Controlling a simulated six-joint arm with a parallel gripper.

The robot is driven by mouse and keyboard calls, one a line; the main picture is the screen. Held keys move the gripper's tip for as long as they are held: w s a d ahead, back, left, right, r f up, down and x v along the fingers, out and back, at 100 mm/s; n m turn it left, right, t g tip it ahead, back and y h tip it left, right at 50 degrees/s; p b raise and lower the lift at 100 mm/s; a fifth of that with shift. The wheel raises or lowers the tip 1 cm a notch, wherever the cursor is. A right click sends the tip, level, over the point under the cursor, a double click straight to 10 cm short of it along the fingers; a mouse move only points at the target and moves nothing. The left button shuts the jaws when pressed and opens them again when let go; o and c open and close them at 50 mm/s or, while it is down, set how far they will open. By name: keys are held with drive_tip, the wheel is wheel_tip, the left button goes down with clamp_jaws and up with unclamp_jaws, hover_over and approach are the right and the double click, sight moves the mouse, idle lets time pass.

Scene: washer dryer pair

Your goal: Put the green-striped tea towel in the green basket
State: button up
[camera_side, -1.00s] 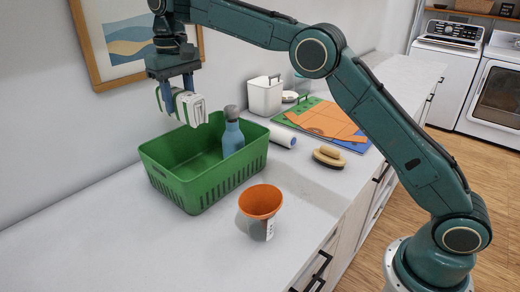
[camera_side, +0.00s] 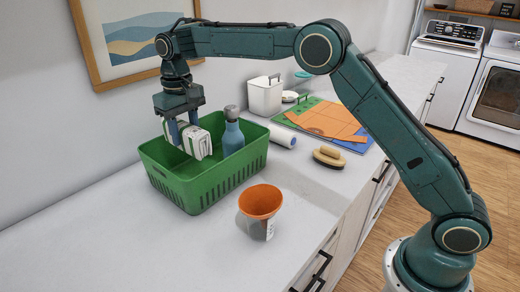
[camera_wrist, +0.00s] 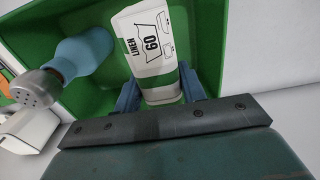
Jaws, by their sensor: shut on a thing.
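The green-striped tea towel (camera_side: 198,142) is a rolled white bundle with green stripes. My gripper (camera_side: 182,136) is shut on it and holds it partly inside the green basket (camera_side: 212,186), at the rim's height in its left part. In the wrist view the towel (camera_wrist: 152,45) sits between my gripper's fingers (camera_wrist: 160,95), with a label reading "LINEN 60". The basket's green wall (camera_wrist: 210,35) surrounds it there. I cannot tell whether the towel touches the basket floor.
A blue bottle (camera_side: 232,137) with a grey cap stands in the basket, right of the towel; it also shows in the wrist view (camera_wrist: 85,50). An orange-topped cup (camera_side: 260,205) stands in front. A brush (camera_side: 328,157) and a white canister (camera_side: 265,97) are farther right.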

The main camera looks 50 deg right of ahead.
drive_tip(key=shift+f, duration=5.7)
drive_tip(key=shift+f, duration=0.1)
drive_tip(key=o, duration=1)
wheel_tip(320, 180, up, 11)
drive_tip(key=shift+r, duration=0.65)
